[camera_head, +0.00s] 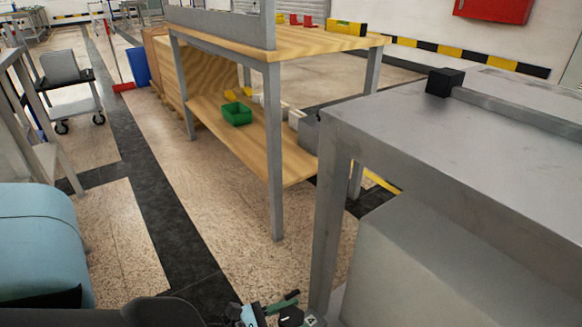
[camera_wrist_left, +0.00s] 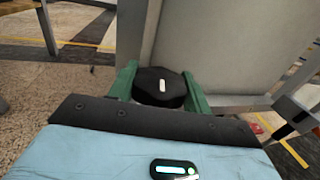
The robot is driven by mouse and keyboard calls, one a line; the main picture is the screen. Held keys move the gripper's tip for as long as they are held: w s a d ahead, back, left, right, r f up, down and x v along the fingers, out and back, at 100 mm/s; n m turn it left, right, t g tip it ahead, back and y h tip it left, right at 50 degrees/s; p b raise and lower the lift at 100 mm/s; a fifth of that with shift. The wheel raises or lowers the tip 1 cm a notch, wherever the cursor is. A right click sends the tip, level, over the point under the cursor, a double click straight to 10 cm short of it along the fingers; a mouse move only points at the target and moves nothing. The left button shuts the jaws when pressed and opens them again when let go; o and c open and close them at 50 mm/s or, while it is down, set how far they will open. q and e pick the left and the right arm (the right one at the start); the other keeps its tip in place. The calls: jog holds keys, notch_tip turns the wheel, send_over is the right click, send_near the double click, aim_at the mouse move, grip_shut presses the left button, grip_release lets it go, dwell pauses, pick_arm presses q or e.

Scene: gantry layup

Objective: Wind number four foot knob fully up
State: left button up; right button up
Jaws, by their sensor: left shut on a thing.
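The foot knob is a dark, faceted knob with a white mark on top; it shows in the left wrist view (camera_wrist_left: 158,88). In the head view only part of the dark knob (camera_head: 291,317) shows at the bottom edge, beside a small tag reading 4 (camera_head: 311,321), at the foot of a grey metal table leg. My left gripper (camera_wrist_left: 161,82) has one green finger on each side of the knob and is shut on it. In the head view the left gripper (camera_head: 272,308) is partly cut off by the bottom edge. My right gripper is in neither view.
The grey metal table (camera_head: 450,140) rises just right of the left gripper, with a black block (camera_head: 444,82) on top. A wooden workbench (camera_head: 290,42) with a green bin (camera_head: 237,114) on its shelf stands behind. Speckled floor (camera_head: 120,230) is clear to the left.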

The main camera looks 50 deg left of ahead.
pick_arm(q)
jog(key=shift+n+t+y, duration=0.3)
jog(key=shift+n+y, duration=0.6)
jog(key=shift+y, duration=0.5)
jog(key=o, duration=1)
jog(key=shift+s+a+p, duration=0.2)
jog(key=shift+s, duration=1.1)
jog(key=shift+s+a+p, duration=0.2)
jog(key=shift+s, duration=1.05)
jog(key=shift+s+a+p, duration=0.2)
jog(key=shift+s, duration=1.1)
